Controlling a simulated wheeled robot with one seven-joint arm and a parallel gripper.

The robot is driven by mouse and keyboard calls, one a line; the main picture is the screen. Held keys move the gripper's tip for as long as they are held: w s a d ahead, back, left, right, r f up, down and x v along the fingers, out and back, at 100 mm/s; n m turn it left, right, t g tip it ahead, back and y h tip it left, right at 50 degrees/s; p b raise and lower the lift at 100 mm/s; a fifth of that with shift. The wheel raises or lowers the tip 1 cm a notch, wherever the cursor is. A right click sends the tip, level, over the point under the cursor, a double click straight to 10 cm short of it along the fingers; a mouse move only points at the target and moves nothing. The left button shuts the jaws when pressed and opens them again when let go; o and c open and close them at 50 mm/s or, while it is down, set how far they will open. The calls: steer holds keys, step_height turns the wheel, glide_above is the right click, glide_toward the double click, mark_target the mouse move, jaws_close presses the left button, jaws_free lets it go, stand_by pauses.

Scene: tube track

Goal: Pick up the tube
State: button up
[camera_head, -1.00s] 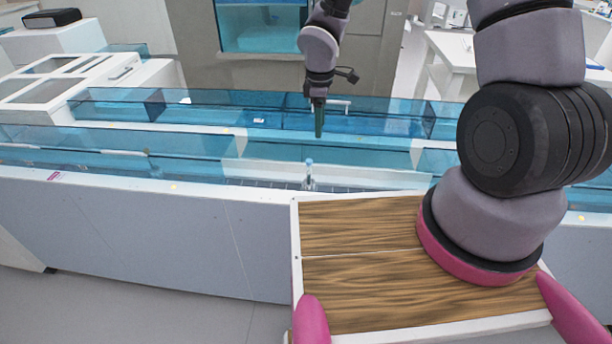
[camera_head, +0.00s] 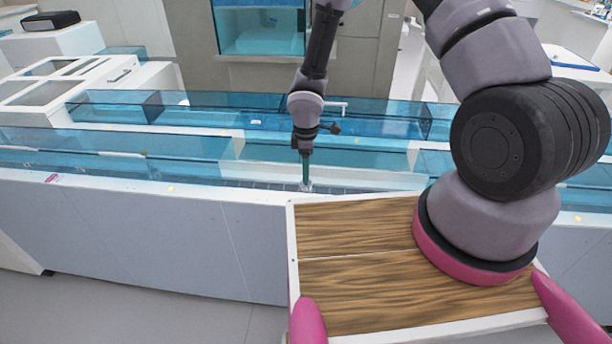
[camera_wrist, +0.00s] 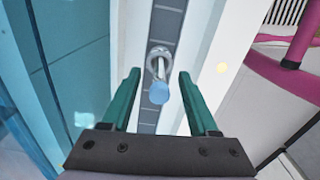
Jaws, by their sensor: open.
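The tube (camera_wrist: 159,83) stands in a pale round holder on the dark segmented track (camera_wrist: 165,30), its light blue cap toward the wrist camera. My gripper (camera_wrist: 157,75) has two green fingers, one on each side of the tube, with a gap visible on both sides. The fingers are apart and hold nothing. In the head view my gripper (camera_head: 306,184) points down over the track just beyond the wooden tray, and its fingers hide most of the tube there.
The white front edge of the track housing (camera_head: 150,186) lies near my gripper. My wooden tray top (camera_head: 350,280) and pink parts are close in front.

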steer(key=shift+f, duration=0.75)
jaws_close()
step_height(320, 180, up, 10)
steer(key=shift+r, duration=0.1)
steer(key=shift+f, duration=4.8)
